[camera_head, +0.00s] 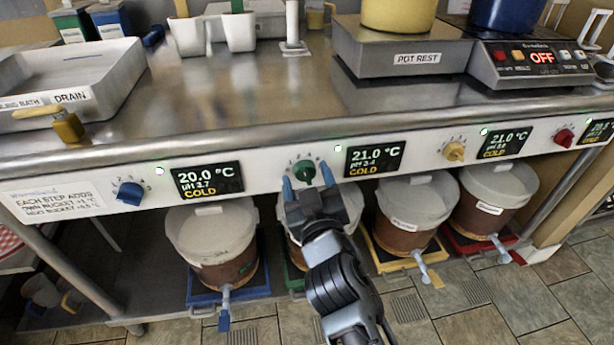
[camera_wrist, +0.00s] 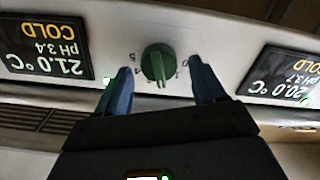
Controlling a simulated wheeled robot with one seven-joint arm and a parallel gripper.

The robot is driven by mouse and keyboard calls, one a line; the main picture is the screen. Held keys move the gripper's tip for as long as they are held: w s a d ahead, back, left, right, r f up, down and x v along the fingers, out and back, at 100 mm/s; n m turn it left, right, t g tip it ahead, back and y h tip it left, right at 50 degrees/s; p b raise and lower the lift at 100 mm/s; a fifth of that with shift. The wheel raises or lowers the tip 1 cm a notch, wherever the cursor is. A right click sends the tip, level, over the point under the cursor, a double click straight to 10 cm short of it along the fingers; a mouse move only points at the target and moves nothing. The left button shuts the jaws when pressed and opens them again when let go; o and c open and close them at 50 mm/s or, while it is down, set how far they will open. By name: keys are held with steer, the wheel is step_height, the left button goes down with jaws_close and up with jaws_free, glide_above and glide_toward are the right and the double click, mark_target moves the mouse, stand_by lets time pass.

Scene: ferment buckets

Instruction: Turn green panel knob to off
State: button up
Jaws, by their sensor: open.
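The green knob (camera_head: 304,171) is on the white front panel, above the bucket on the green tray. In the wrist view the green knob (camera_wrist: 158,64) shows upside down, with a ridge across it and small numbers around it. My gripper (camera_head: 308,184) is in front of the knob with its blue fingers apart, one on each side. In the wrist view my gripper (camera_wrist: 160,88) is open and the fingertips stand beside the knob, with gaps visible. I cannot tell which mark the knob points to. The display (camera_head: 374,159) right of it reads 21.0 °C, pH 3.4, COLD.
A blue knob (camera_head: 130,192), a yellow knob (camera_head: 454,151) and a red knob (camera_head: 564,138) share the panel. Several lidded buckets stand on the shelf below. A white tray (camera_head: 110,73), a pot rest (camera_head: 400,50) and a hotplate reading OFF (camera_head: 530,64) are on the steel counter.

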steer(key=shift+w+a, duration=0.1)
steer(key=shift+w, duration=0.3)
steer(key=shift+c, duration=0.4)
steer(key=c, duration=0.9)
steer(key=shift+c, duration=0.2)
